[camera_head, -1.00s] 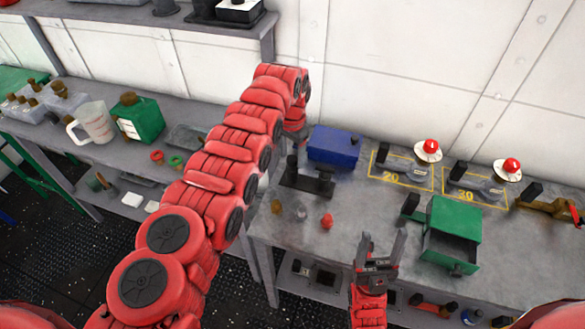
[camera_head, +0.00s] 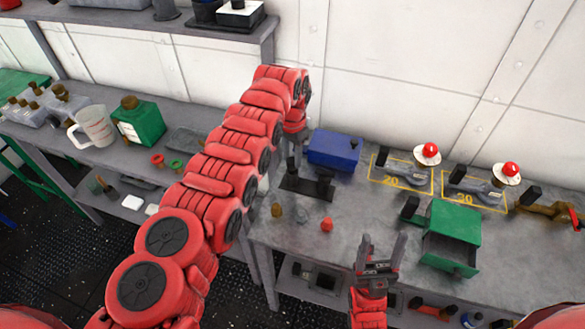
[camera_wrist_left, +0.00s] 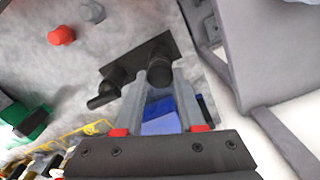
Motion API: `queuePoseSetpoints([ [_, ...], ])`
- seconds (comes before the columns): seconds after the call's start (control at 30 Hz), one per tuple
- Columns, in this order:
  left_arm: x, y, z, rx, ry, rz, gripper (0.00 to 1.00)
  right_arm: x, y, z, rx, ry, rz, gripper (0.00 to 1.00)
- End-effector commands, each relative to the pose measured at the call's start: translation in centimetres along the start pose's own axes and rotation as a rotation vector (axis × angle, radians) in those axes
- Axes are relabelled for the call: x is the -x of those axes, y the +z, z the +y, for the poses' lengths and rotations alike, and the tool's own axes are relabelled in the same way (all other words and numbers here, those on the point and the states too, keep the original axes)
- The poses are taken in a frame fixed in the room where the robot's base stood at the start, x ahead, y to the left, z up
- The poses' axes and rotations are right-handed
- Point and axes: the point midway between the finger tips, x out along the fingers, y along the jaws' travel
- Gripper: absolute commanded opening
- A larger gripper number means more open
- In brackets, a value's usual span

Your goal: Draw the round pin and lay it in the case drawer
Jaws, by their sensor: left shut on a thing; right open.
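A black stand (camera_head: 300,187) with two dark upright parts is on the bench, in front of the blue box. My left gripper (camera_wrist_left: 160,84) is over it, its fingers shut on a dark round-ended piece (camera_wrist_left: 160,70), which appears to be the round pin. The piece looks still at the stand's plate (camera_wrist_left: 130,62); I cannot tell whether it is seated. In the head view my left arm partly hides this gripper (camera_head: 292,152). The green case (camera_head: 455,217) is at the right, its drawer (camera_head: 448,253) open towards the front. My right gripper (camera_head: 381,250) is open and empty left of the case.
The blue box (camera_head: 334,149) stands close behind the stand. A red piece (camera_head: 327,225) and small brown and grey pieces lie in front of it. Yellow-marked bays (camera_head: 402,178) with red-topped parts are at the back. Bare bench lies between stand and case.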

Motion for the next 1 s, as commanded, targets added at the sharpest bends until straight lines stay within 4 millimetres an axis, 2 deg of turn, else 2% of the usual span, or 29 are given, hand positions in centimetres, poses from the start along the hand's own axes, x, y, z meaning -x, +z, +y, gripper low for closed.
queuePoseSetpoints([
  [0.5,2.2,0.0,-0.1,0.001,-0.001,0.002,0.00,-1.1,-0.2,0.1,0.000,0.000,0.000,0.63],
  [1.0,4.0,0.0,0.0,0.000,0.000,0.001,0.00,-1.3,-0.2,0.1,0.000,0.000,0.000,0.63],
])
